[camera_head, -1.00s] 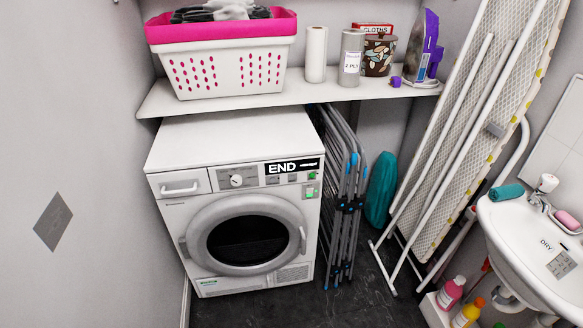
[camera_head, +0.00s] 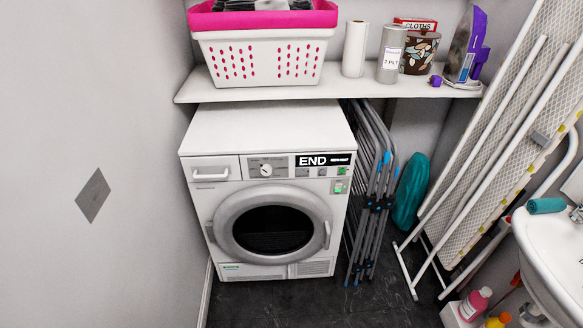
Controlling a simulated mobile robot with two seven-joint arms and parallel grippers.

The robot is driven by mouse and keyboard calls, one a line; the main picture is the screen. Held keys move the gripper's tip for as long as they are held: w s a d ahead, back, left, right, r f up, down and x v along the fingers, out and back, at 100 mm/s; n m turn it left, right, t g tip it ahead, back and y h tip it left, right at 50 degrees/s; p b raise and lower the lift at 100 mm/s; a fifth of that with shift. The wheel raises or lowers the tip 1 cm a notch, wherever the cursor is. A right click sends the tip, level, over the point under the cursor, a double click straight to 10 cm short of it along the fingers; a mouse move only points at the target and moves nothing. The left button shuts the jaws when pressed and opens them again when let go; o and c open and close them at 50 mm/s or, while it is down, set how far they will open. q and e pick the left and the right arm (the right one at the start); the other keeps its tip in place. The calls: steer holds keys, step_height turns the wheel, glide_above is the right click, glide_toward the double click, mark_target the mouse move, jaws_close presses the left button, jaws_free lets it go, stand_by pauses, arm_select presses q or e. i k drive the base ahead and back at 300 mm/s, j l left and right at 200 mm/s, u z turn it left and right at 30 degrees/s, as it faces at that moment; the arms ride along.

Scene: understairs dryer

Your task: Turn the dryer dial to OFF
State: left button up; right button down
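The white dryer (camera_head: 207,198) stands under the shelf in the head view, facing me. Its dial (camera_head: 266,170) is a round white knob on the grey control panel, left of a black display (camera_head: 325,160) that reads END. The dial's markings are too small to read. A green light (camera_head: 340,187) shows at the right of the front. The round dark door (camera_head: 272,230) is shut. Neither of my grippers is in view.
A shelf (camera_head: 185,93) above the dryer carries a pink-rimmed laundry basket (camera_head: 262,60), a paper roll (camera_head: 355,48) and an iron (camera_head: 466,45). A folded airer (camera_head: 370,190) stands right of the dryer, then an ironing board (camera_head: 500,150) and a sink (camera_head: 550,245). Dark floor is clear in front.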

mark_target(266, 169)
steer(key=i+l+u, duration=0.1)
steer(key=l+u, duration=1.1)
